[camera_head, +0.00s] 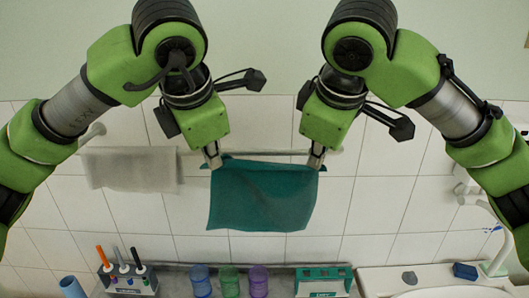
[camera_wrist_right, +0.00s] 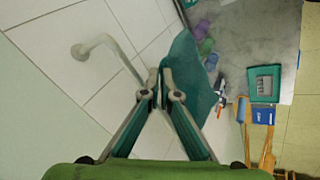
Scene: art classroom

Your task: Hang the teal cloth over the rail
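The teal cloth (camera_head: 262,200) hangs spread out in front of the tiled wall in the head view, with its top edge near the height of the rail (camera_head: 335,151). My left gripper (camera_head: 213,160) is at its upper left corner and appears shut on it. My right gripper (camera_head: 317,158) is shut on its upper right corner. In the right wrist view, the cloth (camera_wrist_right: 188,72) comes out from between the nearly closed fingertips (camera_wrist_right: 160,82), and the rail (camera_wrist_right: 118,55) runs up close to them. I cannot tell whether any cloth lies over the rail, as its middle is hidden.
A pale grey cloth (camera_head: 130,168) hangs on the rail at the left. Below stand a marker holder (camera_head: 128,284), several coloured cups (camera_head: 229,281), a teal-and-white rack (camera_head: 322,282) and a white sink (camera_head: 435,280). The wall right of the teal cloth is clear.

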